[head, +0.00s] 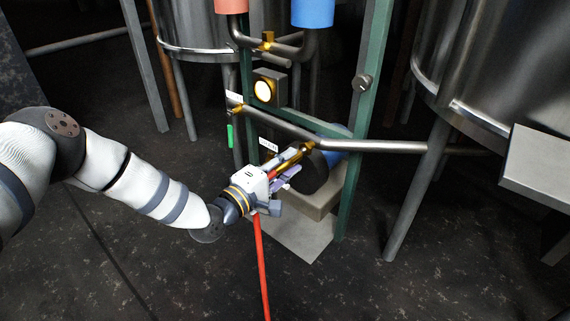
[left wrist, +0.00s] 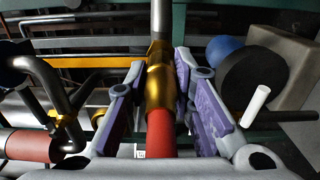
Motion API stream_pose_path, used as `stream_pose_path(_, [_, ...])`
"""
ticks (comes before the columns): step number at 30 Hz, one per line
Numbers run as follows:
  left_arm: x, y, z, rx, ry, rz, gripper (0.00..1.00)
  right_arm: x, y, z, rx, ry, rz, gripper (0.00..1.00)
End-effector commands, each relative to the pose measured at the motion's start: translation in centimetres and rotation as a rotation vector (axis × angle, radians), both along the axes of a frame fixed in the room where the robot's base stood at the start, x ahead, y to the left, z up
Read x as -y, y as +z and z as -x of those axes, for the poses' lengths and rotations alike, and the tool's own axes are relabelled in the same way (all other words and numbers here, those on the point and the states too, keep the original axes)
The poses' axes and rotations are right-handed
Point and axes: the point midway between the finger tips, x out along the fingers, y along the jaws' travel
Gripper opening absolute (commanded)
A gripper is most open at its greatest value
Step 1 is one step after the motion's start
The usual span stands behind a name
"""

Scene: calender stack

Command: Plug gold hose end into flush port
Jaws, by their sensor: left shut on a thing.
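My left gripper (head: 286,174) is shut on the gold hose end (left wrist: 160,85), with its purple-padded fingers on either side in the left wrist view (left wrist: 161,92). The red hose (head: 262,262) hangs from the gripper to the floor; in the left wrist view (left wrist: 160,135) it runs up into the gold end. The gold end is in line with a steel pipe (left wrist: 160,18), probably the flush port, and meets it in the picture. I cannot tell how deeply they are joined. In the head view, gold (head: 306,147) shows beyond the fingertips near the horizontal steel pipe. My right gripper is not in view.
A green frame (head: 359,130) stands just right of the gripper. A dark round pump-like body with a blue part (head: 333,133) sits close beside it on a plinth. Steel tanks (head: 480,70) stand behind. A lit round lamp (head: 263,91) is above. The floor at front left is clear.

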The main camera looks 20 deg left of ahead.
Motion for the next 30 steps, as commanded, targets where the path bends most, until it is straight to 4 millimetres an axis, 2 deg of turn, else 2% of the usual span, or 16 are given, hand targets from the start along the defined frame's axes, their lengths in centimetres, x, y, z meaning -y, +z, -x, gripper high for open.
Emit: stream_pose_path(30, [0.8, 0.0, -2.2, 0.000, 0.000, 0.000, 0.00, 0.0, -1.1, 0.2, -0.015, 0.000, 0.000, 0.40])
